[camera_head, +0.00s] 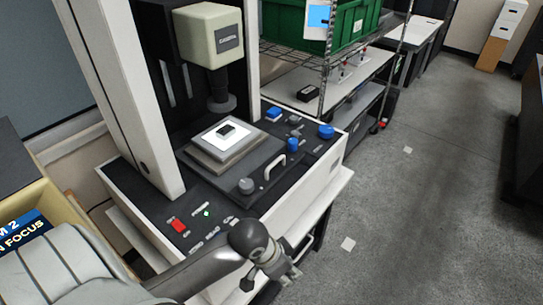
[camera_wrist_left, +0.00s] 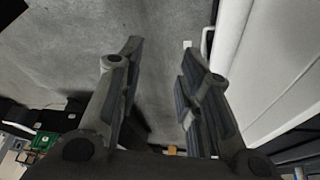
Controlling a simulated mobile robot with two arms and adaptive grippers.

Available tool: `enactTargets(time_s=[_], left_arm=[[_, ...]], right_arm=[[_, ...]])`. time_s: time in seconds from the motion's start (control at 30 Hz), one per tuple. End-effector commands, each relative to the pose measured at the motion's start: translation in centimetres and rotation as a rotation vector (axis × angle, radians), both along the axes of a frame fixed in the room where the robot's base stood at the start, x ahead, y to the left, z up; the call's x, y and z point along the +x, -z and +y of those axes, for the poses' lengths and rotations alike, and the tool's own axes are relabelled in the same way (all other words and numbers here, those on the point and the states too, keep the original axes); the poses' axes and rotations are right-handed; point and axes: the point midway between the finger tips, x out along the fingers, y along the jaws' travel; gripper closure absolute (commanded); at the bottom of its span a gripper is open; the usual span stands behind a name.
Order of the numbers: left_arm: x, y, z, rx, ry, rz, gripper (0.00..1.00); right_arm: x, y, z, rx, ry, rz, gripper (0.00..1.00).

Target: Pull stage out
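The stage (camera_head: 192,155) is a stacked grey plate with a bright white top and a small dark part (camera_head: 226,130) on it. It sits on the black bed of the measuring machine, below the camera head (camera_head: 209,36). A light curved handle (camera_head: 275,163) stands at the stage's front right, beside a round grey knob (camera_head: 246,186). My left gripper (camera_head: 286,272) is in front of the machine's front edge, apart from the handle. In the left wrist view my left gripper (camera_wrist_left: 160,58) has its fingers spread, with only floor between them. My right gripper is not in view.
Blue knobs (camera_head: 326,131), a red switch (camera_head: 178,226) and a green light (camera_head: 207,213) are on the machine's bed. A wire shelf with a green bin (camera_head: 290,25) stands behind it. Open grey floor (camera_head: 420,200) lies to the right.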

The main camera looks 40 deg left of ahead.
Motion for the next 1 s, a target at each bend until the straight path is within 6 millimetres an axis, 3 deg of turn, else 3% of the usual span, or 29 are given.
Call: enactTargets(time_s=[0.17,0.27,0.5,0.63,0.8,1.0], left_arm=[[5.7,-1.6,2.9,0.009,0.040,0.010,0.67],[9.0,-3.4,5.7,0.008,0.021,0.029,0.67],[15.7,-10.9,14.8,-0.032,-0.146,0.047,0.67],[17.6,-15.2,18.9,-0.077,-0.249,0.036,0.67],[18.5,-18.6,21.7,-0.125,-0.327,0.023,0.67],[19.2,-18.1,21.9,-0.139,-0.343,0.025,0.67]], right_arm=[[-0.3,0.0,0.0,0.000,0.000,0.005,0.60],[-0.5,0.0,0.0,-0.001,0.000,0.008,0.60],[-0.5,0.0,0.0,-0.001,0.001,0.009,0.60],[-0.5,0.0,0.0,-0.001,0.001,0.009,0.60],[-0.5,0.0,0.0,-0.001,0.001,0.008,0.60],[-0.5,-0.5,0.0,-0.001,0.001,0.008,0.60]])
